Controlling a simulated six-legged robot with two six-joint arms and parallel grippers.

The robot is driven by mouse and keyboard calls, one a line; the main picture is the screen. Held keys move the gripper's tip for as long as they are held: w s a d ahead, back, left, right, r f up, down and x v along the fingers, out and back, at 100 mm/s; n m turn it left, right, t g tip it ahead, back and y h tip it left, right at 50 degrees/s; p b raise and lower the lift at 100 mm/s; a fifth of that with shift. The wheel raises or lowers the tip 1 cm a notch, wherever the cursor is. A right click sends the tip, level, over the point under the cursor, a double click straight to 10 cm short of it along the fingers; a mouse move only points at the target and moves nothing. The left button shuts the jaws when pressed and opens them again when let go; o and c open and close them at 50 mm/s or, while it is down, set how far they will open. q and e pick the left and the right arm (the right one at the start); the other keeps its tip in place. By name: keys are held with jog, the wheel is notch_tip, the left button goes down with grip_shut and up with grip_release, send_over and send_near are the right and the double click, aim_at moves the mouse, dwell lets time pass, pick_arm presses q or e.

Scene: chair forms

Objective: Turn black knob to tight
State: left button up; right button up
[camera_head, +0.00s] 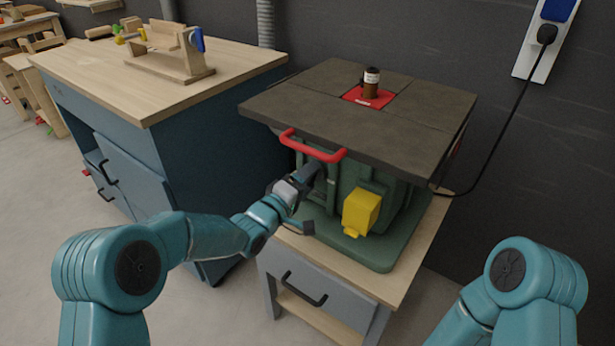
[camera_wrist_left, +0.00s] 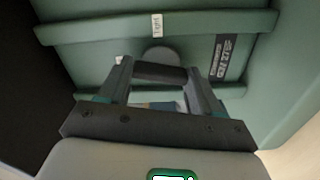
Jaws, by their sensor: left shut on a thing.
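The black knob (camera_wrist_left: 160,74) shows in the left wrist view as a dark bar across a round grey base on the green machine (camera_head: 385,238). My left gripper (camera_wrist_left: 160,78) is shut on the knob, one finger at each end of the bar. A white "Tight" label (camera_wrist_left: 157,25) is on the ledge above the knob. In the head view my left gripper (camera_head: 308,177) is under the dark table top, below the red handle, and the knob cannot be made out. My right gripper is out of view; only its arm shows at the lower right.
A red handle (camera_head: 312,146) juts out above my left gripper. A yellow box (camera_head: 361,212) sits to its right. A wooden-topped workbench (camera_head: 135,95) stands at the left.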

pick_arm(q)
jog(key=shift+n+p, duration=0.3)
jog(key=shift+n, duration=1)
jog(key=o, duration=1.1)
jog(key=shift+c, duration=0.2)
jog(key=p+v, duration=0.1)
jog(key=v, duration=1.5)
jog(key=shift+s, duration=0.2)
jog(key=shift+a, duration=0.15)
